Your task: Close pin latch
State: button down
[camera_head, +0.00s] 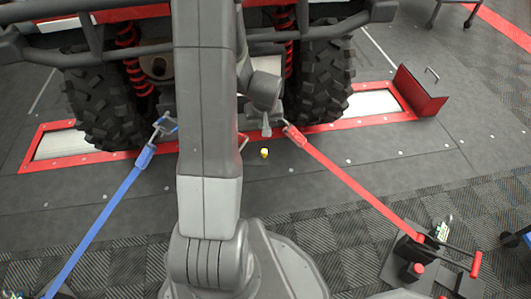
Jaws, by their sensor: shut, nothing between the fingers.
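My gripper (266,132) points down at the middle of the picture, in front of the vehicle between its tyres. Its fingers look shut and empty, small in this view. My arm hides part of the scene behind it. I cannot clearly make out a pin latch. A small yellow knob-like piece (264,153) lies on the dark floor plate just below my gripper, apart from it. A red hinged-looking panel with a handle (420,92) stands tilted up at the right end of the red roller frame (375,118).
A vehicle with two knobbly tyres (322,75) stands on the rollers. A blue strap (105,213) runs down left and a red strap (350,182) runs down right to a dark anchor unit with a red handle (425,262).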

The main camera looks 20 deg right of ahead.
notch_tip(320, 180, down, 10)
jog(key=b, duration=0.5)
jog(key=shift+s, duration=0.35)
jog(key=shift+s+r+p, duration=0.1)
jog(key=shift+r+p, duration=0.1)
jog(key=shift+p, duration=0.1)
jog(key=shift+s+m+p, duration=0.2)
jog(key=shift+m+p, duration=0.2)
jog(key=shift+p, duration=0.05)
